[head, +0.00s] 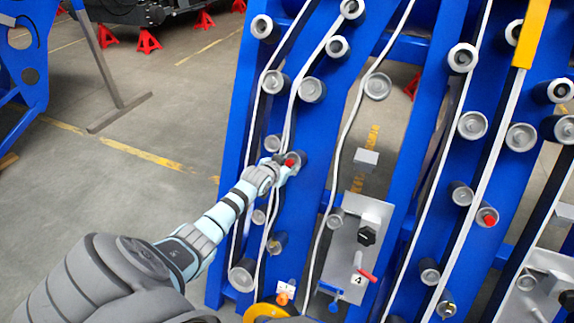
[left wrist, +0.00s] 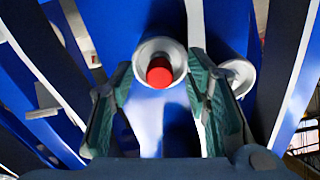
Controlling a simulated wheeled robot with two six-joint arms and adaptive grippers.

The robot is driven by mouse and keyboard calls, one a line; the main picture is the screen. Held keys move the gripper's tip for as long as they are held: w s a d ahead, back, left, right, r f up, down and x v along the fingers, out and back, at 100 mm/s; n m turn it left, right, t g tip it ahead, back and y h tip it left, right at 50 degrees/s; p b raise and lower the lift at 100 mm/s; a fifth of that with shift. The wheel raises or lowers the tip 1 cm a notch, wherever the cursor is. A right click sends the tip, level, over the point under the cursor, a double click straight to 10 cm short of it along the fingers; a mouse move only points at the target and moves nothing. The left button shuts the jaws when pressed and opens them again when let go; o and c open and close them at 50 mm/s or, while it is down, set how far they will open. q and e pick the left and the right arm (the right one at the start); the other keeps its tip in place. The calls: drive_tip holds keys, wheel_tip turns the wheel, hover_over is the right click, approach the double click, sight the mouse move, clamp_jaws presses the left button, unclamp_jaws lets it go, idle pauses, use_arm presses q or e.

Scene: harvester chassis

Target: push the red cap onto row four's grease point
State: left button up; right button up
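A red cap (head: 290,162) shows at the end of a grey roller (head: 297,158) on the blue chassis beam, beside my left gripper (head: 283,169). In the left wrist view the red cap (left wrist: 160,72) sits centred in front of the roller's pale round rim (left wrist: 147,50). My left gripper (left wrist: 159,75) is open there, with one finger on each side of the cap and a gap to it. I cannot tell how far the cap is pressed on. A plate marked "4" (head: 358,281) is lower right. My right gripper is not in view.
Another red cap (head: 488,217) is on a roller of the right beam. Several rollers and pale hoses line the beams. Open floor (head: 110,190) lies at left.

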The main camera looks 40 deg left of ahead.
use_arm(q)
drive_tip(key=v, duration=1.2)
idle(0.6)
